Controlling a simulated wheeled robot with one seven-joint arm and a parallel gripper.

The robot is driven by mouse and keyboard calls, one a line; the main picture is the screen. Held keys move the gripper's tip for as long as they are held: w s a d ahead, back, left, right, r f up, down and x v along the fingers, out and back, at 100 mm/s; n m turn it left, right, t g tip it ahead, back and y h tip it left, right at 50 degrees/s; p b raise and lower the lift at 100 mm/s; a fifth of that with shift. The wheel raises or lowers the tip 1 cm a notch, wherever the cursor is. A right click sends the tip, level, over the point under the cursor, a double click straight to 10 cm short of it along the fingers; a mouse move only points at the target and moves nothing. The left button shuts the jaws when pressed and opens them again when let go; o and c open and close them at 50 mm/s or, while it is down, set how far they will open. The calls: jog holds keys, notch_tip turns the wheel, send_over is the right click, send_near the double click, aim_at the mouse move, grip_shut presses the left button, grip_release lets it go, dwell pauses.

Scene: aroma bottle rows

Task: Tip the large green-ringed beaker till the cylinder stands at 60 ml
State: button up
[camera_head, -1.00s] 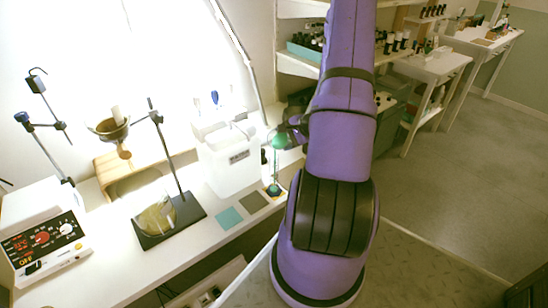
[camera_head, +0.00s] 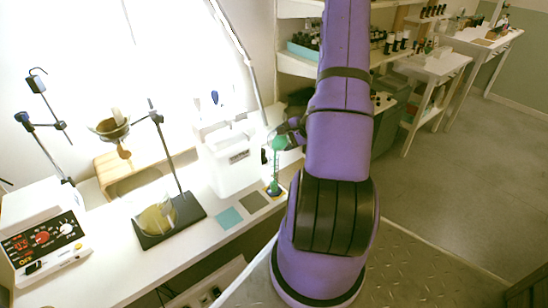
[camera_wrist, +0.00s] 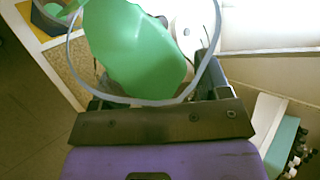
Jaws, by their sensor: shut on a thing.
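The large beaker (camera_wrist: 135,50) fills the upper middle of the wrist view, with bright green liquid inside its clear wall. My gripper (camera_wrist: 158,92) is shut on it, with dark fingers on both sides. In the head view the beaker (camera_head: 280,143) is small, tilted and held above the bench's right end. The slim cylinder (camera_head: 274,187) stands upright just below it, with green showing in it. Its graduations and level are too small to read. Another green patch with a pale rim shows at the wrist view's upper left; I cannot tell if it is the cylinder.
A white box-shaped apparatus (camera_head: 232,170) stands close left of the cylinder. Teal (camera_head: 229,218) and grey (camera_head: 253,202) squares lie before it. Further left are a stand with a flask (camera_head: 157,217) and a dial unit (camera_head: 42,240). Bottle shelves (camera_head: 300,66) rise behind my arm.

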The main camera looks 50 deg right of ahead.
jog(key=shift+r+h, duration=0.25)
jog(key=shift+h, duration=0.15)
dwell(3.0)
dwell(0.5)
jog(key=shift+f+m+y, duration=0.2)
jog(key=shift+m+y, duration=0.3)
jog(key=shift+y, duration=0.6)
jog(key=shift+w+d+f+m+g+y, duration=0.15)
jog(key=shift+d+f+m+y, duration=0.2)
jog(key=shift+f+y, duration=0.45)
jog(key=shift+d+f+m+g+y, duration=0.1)
jog(key=shift+d+f+m+y, duration=0.1)
jog(key=shift+f+m+y, duration=0.5)
jog(key=shift+w+d+f+m+g+y, duration=0.2)
jog(key=shift+f+y, duration=0.4)
jog(key=shift+f, duration=0.4)
jog(key=shift+s+d, duration=0.1)
jog(key=shift+s, duration=0.05)
jog(key=y, duration=0.1)
jog(key=d+f+m+y, duration=0.1)
jog(key=f+m+y, duration=0.1)
jog(key=shift+w+d+f+y, duration=0.1)
jog(key=shift+w+d+y, duration=0.15)
jog(key=shift+d+y, duration=0.15)
